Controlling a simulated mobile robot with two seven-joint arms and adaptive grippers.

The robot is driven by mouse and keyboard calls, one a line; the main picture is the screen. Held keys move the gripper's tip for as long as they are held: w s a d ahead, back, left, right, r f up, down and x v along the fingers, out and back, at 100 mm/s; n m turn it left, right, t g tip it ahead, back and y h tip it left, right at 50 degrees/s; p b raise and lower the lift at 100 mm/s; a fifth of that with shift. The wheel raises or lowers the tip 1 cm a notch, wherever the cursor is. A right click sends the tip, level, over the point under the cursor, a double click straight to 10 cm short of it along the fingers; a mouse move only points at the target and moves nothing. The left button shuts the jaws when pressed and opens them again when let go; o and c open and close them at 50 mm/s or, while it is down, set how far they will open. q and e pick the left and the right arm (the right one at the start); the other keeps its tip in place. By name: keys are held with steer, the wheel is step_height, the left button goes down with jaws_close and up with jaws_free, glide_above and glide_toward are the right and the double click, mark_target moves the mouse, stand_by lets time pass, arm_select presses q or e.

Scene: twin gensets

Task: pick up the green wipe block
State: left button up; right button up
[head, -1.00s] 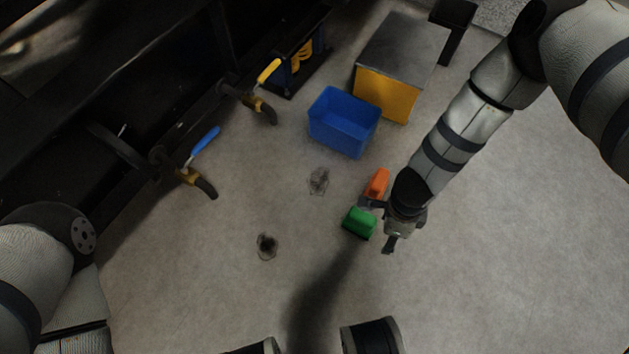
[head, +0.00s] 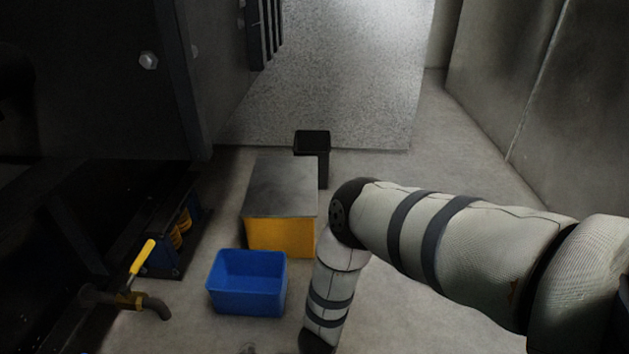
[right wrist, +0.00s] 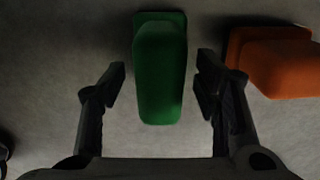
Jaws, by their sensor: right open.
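The green wipe block (right wrist: 158,75) shows in the right wrist view, upper middle, on the grey floor. My right gripper (right wrist: 160,85) is open, with one finger on each side of the block and a visible gap at both sides. I cannot tell how high the fingers are above the floor. In the head view the block and the right gripper are below the lower picture edge; only my right arm shows. My left gripper is in no view.
An orange block (right wrist: 275,62) lies just right of the right finger. In the head view a blue bin (head: 247,283) stands before a yellow box with a grey top (head: 280,232). A yellow-handled valve (head: 140,270) is at left. Open floor lies at right.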

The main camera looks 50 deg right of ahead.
steer(key=shift+r, duration=0.15)
steer(key=c, duration=1.3)
steer(key=shift+c, duration=0.2)
step_height(320, 180, up, 3)
steer(key=shift+r+p, duration=0.1)
steer(key=shift+p, duration=0.75)
arm_select(q)
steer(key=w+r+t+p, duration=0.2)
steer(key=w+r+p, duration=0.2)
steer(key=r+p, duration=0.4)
steer(key=shift+p, duration=0.65)
arm_select(e)
steer(key=s+a+r, duration=0.5)
steer(key=s+r, duration=0.4)
steer(key=s, duration=0.4)
steer(key=shift+r, duration=0.4)
